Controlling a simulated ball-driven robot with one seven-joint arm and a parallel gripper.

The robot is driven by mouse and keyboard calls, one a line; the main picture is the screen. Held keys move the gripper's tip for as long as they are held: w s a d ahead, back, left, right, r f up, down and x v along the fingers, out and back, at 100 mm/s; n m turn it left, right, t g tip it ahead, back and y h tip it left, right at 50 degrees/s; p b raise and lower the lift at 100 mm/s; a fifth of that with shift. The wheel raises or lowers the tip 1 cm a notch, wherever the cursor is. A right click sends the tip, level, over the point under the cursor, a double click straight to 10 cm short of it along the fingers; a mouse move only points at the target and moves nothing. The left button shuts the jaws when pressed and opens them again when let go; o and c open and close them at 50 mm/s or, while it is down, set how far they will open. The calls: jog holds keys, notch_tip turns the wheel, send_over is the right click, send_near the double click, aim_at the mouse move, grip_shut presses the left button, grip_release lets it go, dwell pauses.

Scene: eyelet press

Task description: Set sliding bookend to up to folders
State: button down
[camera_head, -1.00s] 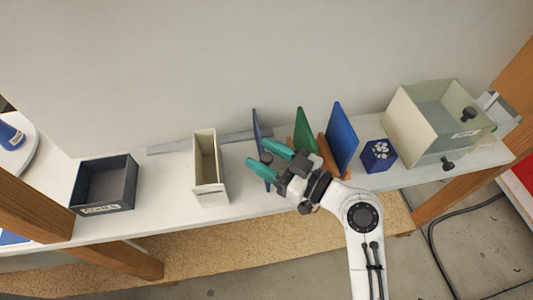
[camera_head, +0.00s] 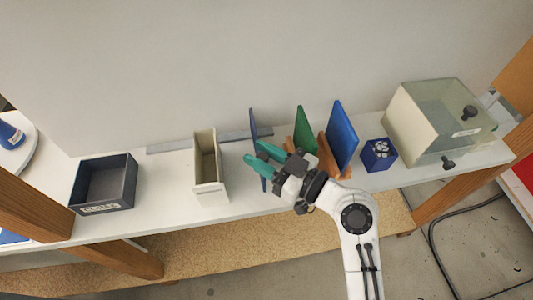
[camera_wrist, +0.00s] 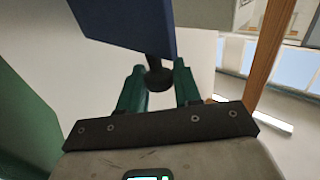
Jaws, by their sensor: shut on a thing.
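The sliding bookend (camera_head: 252,124) is a thin dark blue upright plate by the grey rail (camera_head: 178,145) on the shelf. In the wrist view the plate (camera_wrist: 130,22) fills the top, with a dark round knob (camera_wrist: 158,78) at its lower edge. My gripper (camera_head: 256,158) has teal fingers; in the wrist view the gripper (camera_wrist: 159,82) is shut on the knob, one finger on each side. The folders are a green one (camera_head: 304,126) and a blue one (camera_head: 342,132), standing in an orange-brown holder (camera_head: 328,157) to the right, with a gap between them and the bookend.
A cream upright box (camera_head: 211,190) stands left of the bookend, and a dark open tray (camera_head: 107,207) farther left. Right of the folders are a small blue box (camera_head: 378,155) and a large clear-topped bin (camera_head: 408,125). My arm reaches over the shelf's front edge.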

jog(key=s+a, duration=0.1)
jog(key=a, duration=0.4)
jog(key=s+a+b, duration=0.1)
jog(key=a, duration=0.2)
jog(key=shift+s+a, duration=0.3)
jog(key=shift+a, duration=0.05)
jog(key=c, duration=0.9)
grip_release()
jog(key=shift+a, duration=0.15)
jog(key=b, duration=0.3)
send_near(218, 170)
jog(key=r, duration=0.2)
jog(key=shift+s+d+r, duration=0.1)
jog(key=shift+d+r, duration=0.05)
jog(key=shift+d, duration=0.25)
